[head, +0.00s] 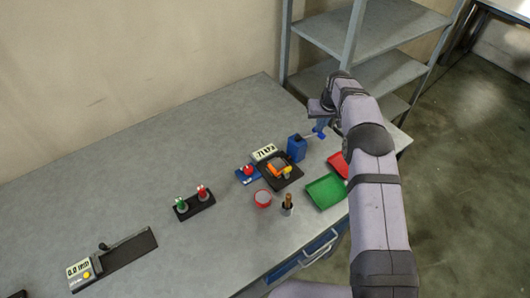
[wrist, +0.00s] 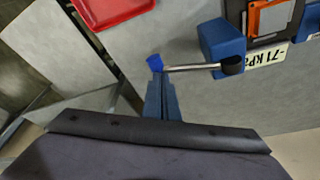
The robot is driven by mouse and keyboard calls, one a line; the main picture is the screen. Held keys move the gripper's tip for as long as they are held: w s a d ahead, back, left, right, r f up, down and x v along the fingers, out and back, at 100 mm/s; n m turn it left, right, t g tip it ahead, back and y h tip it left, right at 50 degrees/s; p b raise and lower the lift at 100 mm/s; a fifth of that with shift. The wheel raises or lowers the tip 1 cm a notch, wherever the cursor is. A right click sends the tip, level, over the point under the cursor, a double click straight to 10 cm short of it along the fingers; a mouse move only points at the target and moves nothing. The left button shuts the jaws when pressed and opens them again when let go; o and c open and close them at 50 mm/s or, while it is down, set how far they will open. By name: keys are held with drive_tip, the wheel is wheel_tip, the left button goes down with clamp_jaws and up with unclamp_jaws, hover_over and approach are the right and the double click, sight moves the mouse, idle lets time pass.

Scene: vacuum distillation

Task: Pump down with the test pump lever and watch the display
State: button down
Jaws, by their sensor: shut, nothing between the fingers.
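The test pump is a blue box (head: 297,149), also in the wrist view (wrist: 220,42). Its metal lever (head: 309,137) sticks out sideways and ends in a blue tip; in the wrist view the lever (wrist: 195,67) runs from the box towards my fingers, with the blue tip (wrist: 154,63) at its end. My gripper (head: 322,124) is shut and empty, its blue fingertips (wrist: 160,78) right beside the lever's tip. I cannot tell whether they touch. The display (head: 264,152) reads about -71 kPa in the wrist view (wrist: 266,56).
A black stand with orange parts (head: 279,171) is close to the pump. A green tray (head: 326,191) and a red tray (head: 337,164) lie near the table's right edge. A red-rimmed cup (head: 262,198) stands nearby. The table's left middle is mostly free.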

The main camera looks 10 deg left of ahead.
wheel_tip(320, 180, up, 7)
drive_tip(key=p, duration=0.4)
drive_tip(key=shift+r, duration=0.15)
idle(0.7)
wheel_tip(320, 180, up, 6)
drive_tip(key=p, duration=0.4)
drive_tip(key=shift+p, duration=0.3)
idle(5.4)
